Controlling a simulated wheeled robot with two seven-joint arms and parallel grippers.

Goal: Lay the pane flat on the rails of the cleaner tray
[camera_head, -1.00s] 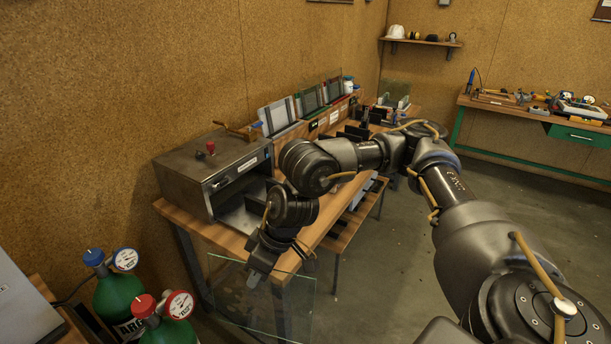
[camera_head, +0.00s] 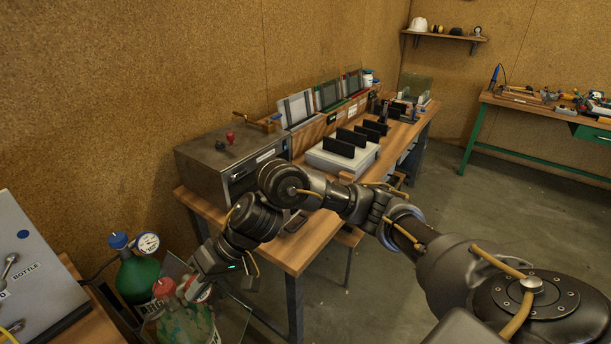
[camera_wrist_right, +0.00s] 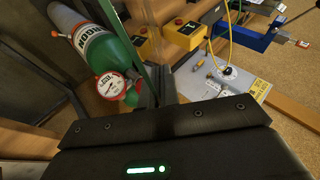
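The clear glass pane (camera_head: 226,316) hangs tilted from my right gripper (camera_head: 190,284) at the lower left of the head view. It overlaps the gas bottles in the picture. In the right wrist view the pane (camera_wrist_right: 151,62) shows nearly edge-on as a green strip running up from the fingers (camera_wrist_right: 163,92); the fingers are shut on it. A low white box (camera_head: 345,163) with several black upright bars stands on the bench, apart from the pane; it may be the cleaner tray, but I cannot tell for sure. My left gripper is not in view.
Green gas bottles with gauges (camera_head: 140,275) stand close to the pane. A grey metal oven-like box (camera_head: 215,165) sits on the wooden bench (camera_head: 310,243). A grey cabinet (camera_head: 30,280) is at far left. Upright framed panels line the wall. The floor right of the bench is clear.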

